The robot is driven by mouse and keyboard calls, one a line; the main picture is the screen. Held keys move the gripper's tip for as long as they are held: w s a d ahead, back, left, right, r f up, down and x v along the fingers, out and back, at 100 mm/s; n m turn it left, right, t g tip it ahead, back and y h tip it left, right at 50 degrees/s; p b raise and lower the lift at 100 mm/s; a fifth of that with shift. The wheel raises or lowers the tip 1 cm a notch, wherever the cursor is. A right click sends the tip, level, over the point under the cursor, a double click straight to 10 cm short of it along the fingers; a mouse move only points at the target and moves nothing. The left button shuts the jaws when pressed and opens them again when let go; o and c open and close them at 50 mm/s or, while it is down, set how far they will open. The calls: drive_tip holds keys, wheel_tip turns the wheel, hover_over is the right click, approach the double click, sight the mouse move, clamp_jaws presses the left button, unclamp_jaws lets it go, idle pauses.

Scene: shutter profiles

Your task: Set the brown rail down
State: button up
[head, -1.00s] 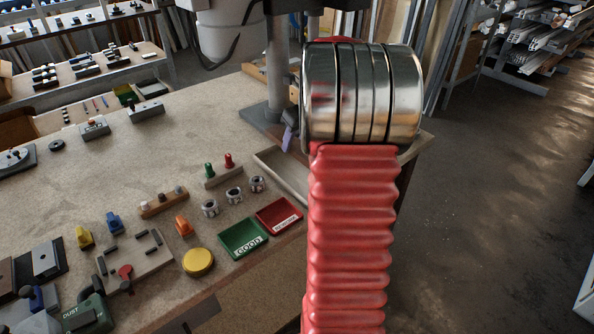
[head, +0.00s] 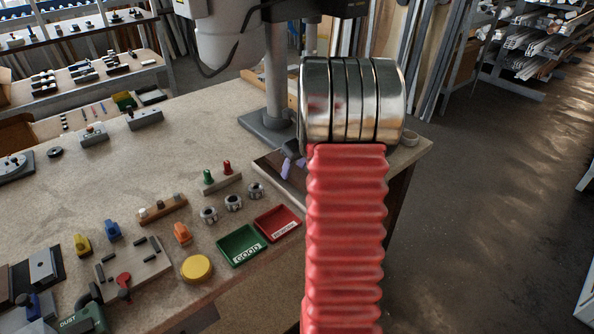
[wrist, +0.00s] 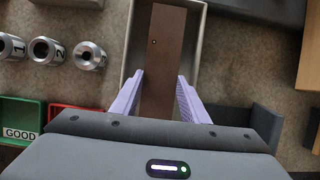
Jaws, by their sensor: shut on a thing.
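The brown rail (wrist: 163,50) is a long flat dark-brown strip with a small hole. In the wrist view it lies lengthwise within the outline of a pale shallow tray (wrist: 196,40). My gripper (wrist: 160,85) has its two lilac fingers on either side of the rail and is shut on it. In the head view the rail (head: 270,163) shows as a dark patch at the tray, beside my lilac fingers (head: 291,165). My red ribbed arm hides part of this area. I cannot tell whether the rail touches the tray floor.
Several numbered metal rings (head: 233,203) stand left of the tray. A green GOOD bin (head: 241,245) and a red bin (head: 277,223) lie nearer the front edge. A grey column base (head: 262,122) stands just behind the tray.

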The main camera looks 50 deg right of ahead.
drive_tip(key=shift+f, duration=0.85)
drive_tip(key=shift+f, duration=0.1)
drive_tip(key=o, duration=1.1)
drive_tip(key=v, duration=1.2)
